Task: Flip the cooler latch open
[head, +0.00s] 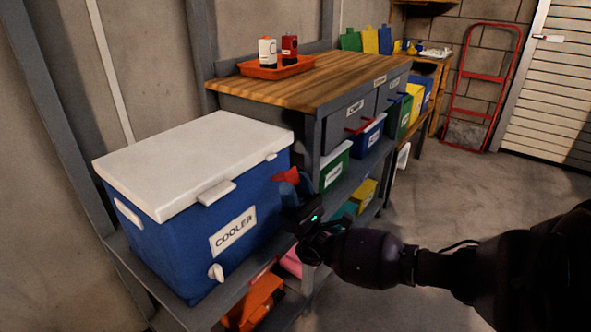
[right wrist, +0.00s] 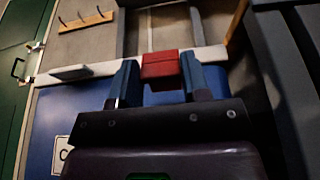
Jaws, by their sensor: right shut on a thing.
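The blue cooler (head: 185,240) with a white lid (head: 195,160) stands on a grey shelf at the left in the head view. The lid is down. A white latch (head: 216,192) sits at its front edge, and a smaller white piece (head: 271,156) sits farther right along that edge. My right gripper (head: 288,184) is at the cooler's front right end, with its blue fingers shut on a red piece (right wrist: 160,65). The red piece (head: 286,174) is near the lid's edge; I cannot tell whether it is attached to the cooler. My left gripper is not in view.
A wooden-topped workbench (head: 310,82) with drawers stands right of the cooler. It carries an orange tray (head: 275,67) with a white and a red container. Several coloured bins (head: 335,166) sit on the shelves below. The floor (head: 470,200) on the right is clear.

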